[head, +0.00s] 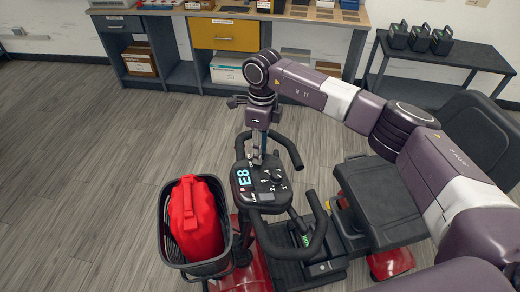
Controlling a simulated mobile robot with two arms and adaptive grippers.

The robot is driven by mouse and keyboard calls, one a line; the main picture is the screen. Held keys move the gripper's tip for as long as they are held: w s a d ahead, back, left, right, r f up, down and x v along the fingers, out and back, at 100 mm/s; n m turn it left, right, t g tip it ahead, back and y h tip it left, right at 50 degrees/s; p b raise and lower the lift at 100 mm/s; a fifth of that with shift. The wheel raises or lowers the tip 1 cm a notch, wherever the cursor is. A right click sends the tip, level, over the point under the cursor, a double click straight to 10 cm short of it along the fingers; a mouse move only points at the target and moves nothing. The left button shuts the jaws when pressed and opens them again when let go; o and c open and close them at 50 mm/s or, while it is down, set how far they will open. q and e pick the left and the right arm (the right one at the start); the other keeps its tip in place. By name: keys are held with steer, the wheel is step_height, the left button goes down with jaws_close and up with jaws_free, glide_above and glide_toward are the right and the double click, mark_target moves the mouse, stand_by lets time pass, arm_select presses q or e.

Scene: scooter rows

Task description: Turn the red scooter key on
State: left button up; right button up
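The red scooter (252,275) stands in the lower middle of the head view. Its dark control console (262,197) has a lit display (244,178) reading "E8" and a round dial (277,176). My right gripper (257,160) points down at the console's far edge, just above the display. Its fingers look close together, but I cannot tell whether they are shut on anything. The key cannot be made out; the fingers may hide it. My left gripper is not in view.
A dark basket (232,250) on the scooter's front holds a red bag (194,218). Black handlebars (297,155) surround the console. The seat (378,203) is to the right. A workbench (225,12) and a dark table (440,55) stand behind. Floor at left is clear.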

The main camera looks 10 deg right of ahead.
step_height(320, 180, up, 12)
steer(key=shift+w+d, duration=0.25)
steer(key=shift+w, duration=0.15)
steer(key=shift+s+f, duration=0.1)
steer(key=shift+f, duration=0.05)
stand_by(0.5)
